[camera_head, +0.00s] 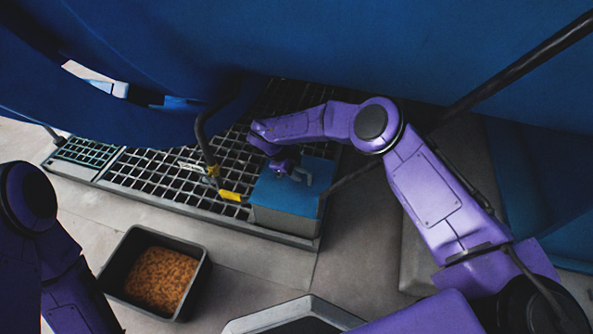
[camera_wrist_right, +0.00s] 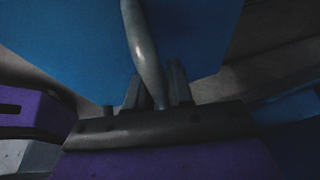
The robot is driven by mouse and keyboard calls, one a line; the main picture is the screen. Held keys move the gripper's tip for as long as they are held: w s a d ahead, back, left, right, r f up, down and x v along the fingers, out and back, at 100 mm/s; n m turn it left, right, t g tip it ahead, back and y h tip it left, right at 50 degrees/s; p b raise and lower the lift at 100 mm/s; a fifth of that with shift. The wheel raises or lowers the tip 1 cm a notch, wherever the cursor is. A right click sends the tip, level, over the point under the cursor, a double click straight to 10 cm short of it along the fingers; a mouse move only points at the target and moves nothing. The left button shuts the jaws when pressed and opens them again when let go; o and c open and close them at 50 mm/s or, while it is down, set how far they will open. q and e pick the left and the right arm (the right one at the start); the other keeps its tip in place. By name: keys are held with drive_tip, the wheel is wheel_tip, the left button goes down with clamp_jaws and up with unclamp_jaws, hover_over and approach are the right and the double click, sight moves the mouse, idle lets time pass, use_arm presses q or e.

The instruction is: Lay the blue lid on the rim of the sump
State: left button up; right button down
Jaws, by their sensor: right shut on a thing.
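The blue lid (camera_head: 283,198) is a flat blue plate with a grey handle (camera_head: 305,175). It appears at the top of the grey box-shaped sump (camera_head: 283,222), at the right end of the grating. I cannot tell whether it rests fully on the rim or sits slightly above it. My right gripper (camera_head: 287,170) is over the lid and shut on its handle. In the right wrist view the handle (camera_wrist_right: 146,55) runs down between the fingers (camera_wrist_right: 155,88), with the blue lid (camera_wrist_right: 70,50) behind. My left arm shows at the left edge; its gripper is out of view.
A metal grating (camera_head: 160,172) runs left of the sump. A dark bent pipe (camera_head: 203,135) and a yellow tag (camera_head: 230,196) are near the lid. A black bin (camera_head: 205,272) of orange-brown pellets stands on the floor. A large blue vessel (camera_head: 300,45) fills the back.

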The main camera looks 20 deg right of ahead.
use_arm(q)
drive_tip(key=shift+f+b, duration=0.45)
drive_tip(key=shift+f, duration=0.05)
use_arm(e)
drive_tip(key=shift+f, duration=0.55)
drive_tip(key=c, duration=0.9)
unclamp_jaws()
use_arm(q)
drive_tip(key=shift+d, duration=0.1)
use_arm(e)
drive_tip(key=shift+f, duration=0.1)
use_arm(q)
drive_tip(key=shift+f, duration=0.1)
use_arm(e)
drive_tip(key=shift+f, duration=0.1)
drive_tip(key=shift+a+r, duration=0.15)
drive_tip(key=shift+r, duration=0.25)
use_arm(q)
drive_tip(key=w+r+n+t+p, duration=0.1)
drive_tip(key=w+r+p, duration=0.1)
drive_tip(key=r+p, duration=0.1)
drive_tip(key=w+r+n+t+y+p, duration=0.1)
drive_tip(key=shift+a+r+n+t+p, duration=0.2)
drive_tip(key=shift+a+n+t+p, duration=0.05)
drive_tip(key=shift+n+t+p, duration=0.1)
use_arm(e)
drive_tip(key=v, duration=1)
drive_tip(key=shift+r, duration=0.3)
